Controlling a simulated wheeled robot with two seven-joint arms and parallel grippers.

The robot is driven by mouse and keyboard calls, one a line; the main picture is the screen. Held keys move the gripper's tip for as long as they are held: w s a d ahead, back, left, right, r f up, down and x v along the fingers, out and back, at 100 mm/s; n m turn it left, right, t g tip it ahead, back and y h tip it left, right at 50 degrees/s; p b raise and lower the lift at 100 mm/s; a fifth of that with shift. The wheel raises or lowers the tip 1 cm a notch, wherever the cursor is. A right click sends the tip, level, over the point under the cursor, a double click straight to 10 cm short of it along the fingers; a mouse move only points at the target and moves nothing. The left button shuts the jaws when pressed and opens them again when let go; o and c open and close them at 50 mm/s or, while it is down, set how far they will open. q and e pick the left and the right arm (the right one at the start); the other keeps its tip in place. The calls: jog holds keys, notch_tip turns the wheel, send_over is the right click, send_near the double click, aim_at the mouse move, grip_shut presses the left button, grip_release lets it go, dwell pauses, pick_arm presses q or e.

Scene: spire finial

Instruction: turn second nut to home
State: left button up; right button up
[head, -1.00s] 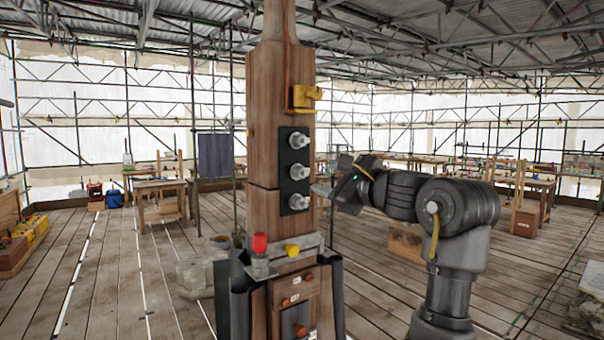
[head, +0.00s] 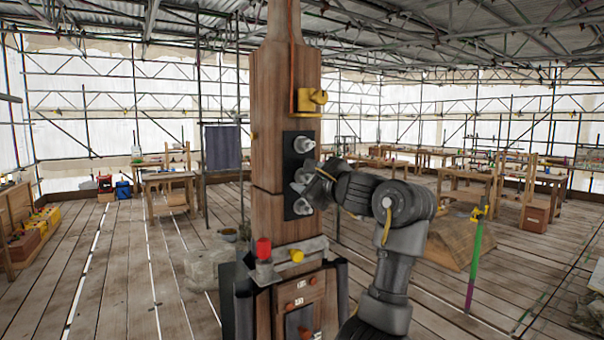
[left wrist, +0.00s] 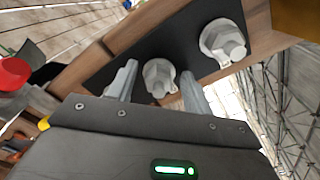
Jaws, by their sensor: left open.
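A dark plate (head: 289,160) on the wooden post (head: 267,150) carries three pale metal nuts in a column. The top nut (head: 304,145) and the bottom nut (head: 302,207) show in the head view; the second nut is partly covered there by my left gripper (head: 307,184). In the left wrist view the second nut (left wrist: 158,76) lies between the two open fingers (left wrist: 159,90), with the top nut (left wrist: 222,42) to the right. I cannot tell whether the fingers touch the nut. The bottom nut is not clear in that view. My right gripper is out of view.
A yellow fitting (head: 308,100) sits above the plate. Workbenches stand well behind, and a green and purple pole (head: 475,255) stands at right.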

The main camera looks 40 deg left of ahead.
pick_arm(q)
jog(key=c, duration=1)
jog(key=shift+o, duration=0.2)
